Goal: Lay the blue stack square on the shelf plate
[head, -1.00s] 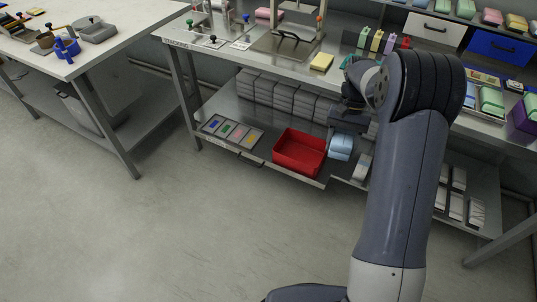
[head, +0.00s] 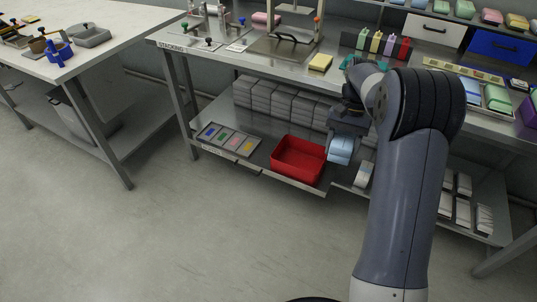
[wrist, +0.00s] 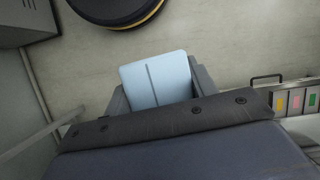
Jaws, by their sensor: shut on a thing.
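The light blue stack (head: 340,149) is in my gripper (head: 343,142), in front of the lower shelf and to the right of the red bin. In the wrist view the stack (wrist: 157,79) sits between the two grey jaws of my gripper (wrist: 158,88), with a dark line down its face. The shelf plate (head: 226,140) is a grey plate with blue, green, pink and yellow marks at the left of the lower shelf. Part of the plate (wrist: 298,101) shows at the right edge of the wrist view. The stack is apart from it.
The red bin (head: 298,160) stands at the shelf's front edge between the plate and my gripper. Grey stacks (head: 285,104) line the shelf behind. The worktop (head: 258,62) overhangs the shelf. Open floor (head: 230,225) lies in front.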

